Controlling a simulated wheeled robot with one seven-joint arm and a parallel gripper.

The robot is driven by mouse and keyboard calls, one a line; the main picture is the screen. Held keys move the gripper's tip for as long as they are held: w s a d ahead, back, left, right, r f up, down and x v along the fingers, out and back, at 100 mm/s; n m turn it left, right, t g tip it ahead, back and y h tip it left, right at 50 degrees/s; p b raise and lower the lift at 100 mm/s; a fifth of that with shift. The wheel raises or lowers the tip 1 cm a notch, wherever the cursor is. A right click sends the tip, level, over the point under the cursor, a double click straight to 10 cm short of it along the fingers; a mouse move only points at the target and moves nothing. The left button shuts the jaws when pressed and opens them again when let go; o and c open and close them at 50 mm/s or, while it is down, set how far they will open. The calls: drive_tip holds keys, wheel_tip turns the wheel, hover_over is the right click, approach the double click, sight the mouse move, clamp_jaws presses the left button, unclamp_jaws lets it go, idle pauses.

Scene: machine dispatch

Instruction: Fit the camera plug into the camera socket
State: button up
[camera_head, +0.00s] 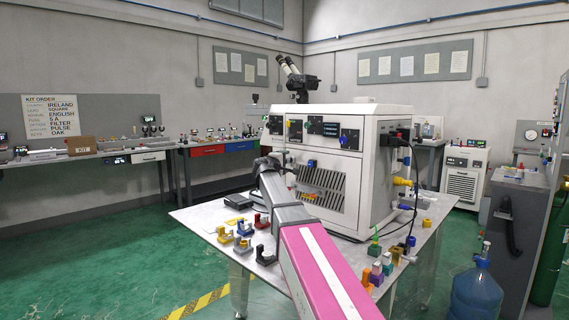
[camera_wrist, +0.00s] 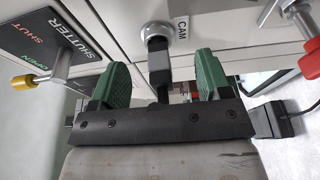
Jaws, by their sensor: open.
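In the wrist view, a round silver camera socket (camera_wrist: 155,31) sits on the machine's pale panel beside a CAM label. A black camera plug (camera_wrist: 159,68) is at the socket's mouth, with a dark stretch running down behind my gripper. It appears lined up with the socket, but I cannot tell how deep it sits. My gripper (camera_wrist: 164,82) is open, its green fingers on either side of the plug with a gap at each side. In the head view, my gripper (camera_head: 268,163) is at the machine's front left; the plug and socket cannot be made out there.
The white machine (camera_head: 330,198) stands on a table (camera_head: 200,219) with several small coloured holders in front. In the wrist view, a yellow-tipped shutter lever (camera_wrist: 26,81) is at left, a red-tipped lever (camera_wrist: 310,62) at right, and a black block (camera_wrist: 271,121) lies lower right.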

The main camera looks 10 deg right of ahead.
drive_tip(key=shift+s+a, duration=0.1)
drive_tip(key=shift+a, duration=0.05)
drive_tip(key=shift+s+a, duration=0.85)
drive_tip(key=shift+a, duration=0.3)
drive_tip(key=shift+s+a, duration=0.8)
drive_tip(key=shift+a, duration=0.35)
